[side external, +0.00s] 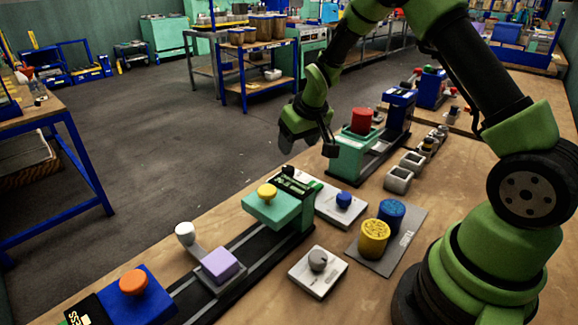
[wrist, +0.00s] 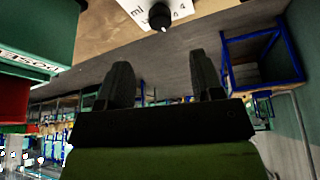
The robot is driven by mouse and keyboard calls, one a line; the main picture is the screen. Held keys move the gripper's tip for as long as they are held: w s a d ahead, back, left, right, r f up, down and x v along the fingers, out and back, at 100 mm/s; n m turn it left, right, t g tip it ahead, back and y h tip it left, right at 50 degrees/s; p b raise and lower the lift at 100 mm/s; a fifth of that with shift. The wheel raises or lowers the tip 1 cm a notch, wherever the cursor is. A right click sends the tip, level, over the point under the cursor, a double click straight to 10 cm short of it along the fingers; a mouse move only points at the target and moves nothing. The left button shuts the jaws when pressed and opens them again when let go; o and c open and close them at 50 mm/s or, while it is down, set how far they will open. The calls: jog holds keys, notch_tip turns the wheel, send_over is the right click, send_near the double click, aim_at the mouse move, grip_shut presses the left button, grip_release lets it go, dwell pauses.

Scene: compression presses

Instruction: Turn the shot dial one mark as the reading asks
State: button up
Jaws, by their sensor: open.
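My gripper (side external: 308,138) hangs in the air left of the teal press with the red cylinder. In the wrist view its two dark fingers (wrist: 161,82) are apart with nothing between them. A white dial plate (wrist: 181,8) with "ml" and numerals shows at the top of that view, cut off by the frame. Its black knob (wrist: 159,16) lies beyond the fingertips, apart from them. In the side view a grey knob (side external: 318,260) sits on a white plate on the bench; I cannot tell whether it is the same dial. A dark display (side external: 292,183) has small lit characters, too small to read.
A teal press with a red cylinder (side external: 362,120) stands near my gripper. A blue knob (side external: 344,199), yellow cylinder (side external: 374,238) and blue cylinder (side external: 391,215) stand on the bench. A yellow knob (side external: 267,192) tops the nearer press. Grey trays (side external: 398,180) sit right of the presses.

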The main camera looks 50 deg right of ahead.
aim_at(288, 168)
jog(key=x, duration=0.9)
jog(key=shift+f, duration=0.15)
jog(key=c, duration=0.9)
jog(key=shift+n, duration=0.4)
jog(key=shift+n+y, duration=1.1)
jog(key=shift+n, duration=1.3)
jog(key=o, duration=0.9)
